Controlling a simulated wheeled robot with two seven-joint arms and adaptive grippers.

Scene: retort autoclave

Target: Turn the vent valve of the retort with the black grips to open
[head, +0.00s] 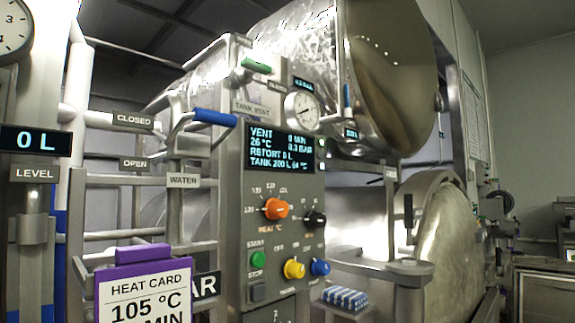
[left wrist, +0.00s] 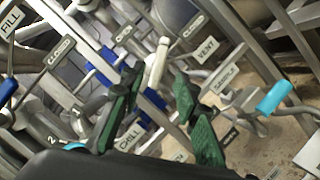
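My left gripper (left wrist: 158,84) shows in the left wrist view with its two green fingers apart. A white lever grip (left wrist: 158,62) stands between and beyond the fingertips, with visible gaps on both sides. A VENT label (left wrist: 206,50) is just right of it; I cannot tell for sure which lever it marks. In the head view a large steel retort vessel (head: 385,80) is at the upper right. A black grip (head: 408,211) stands by a rounded steel door (head: 447,240) at the lower right. Neither gripper shows in the head view.
A cyan handle (left wrist: 273,97) beside a SAMPLE label (left wrist: 224,76) is right of the fingers. Blue handles and rails crowd the left. In the head view are a control panel (head: 283,190), a blue lever (head: 214,117), a green lever (head: 256,65) and a heat card (head: 143,290).

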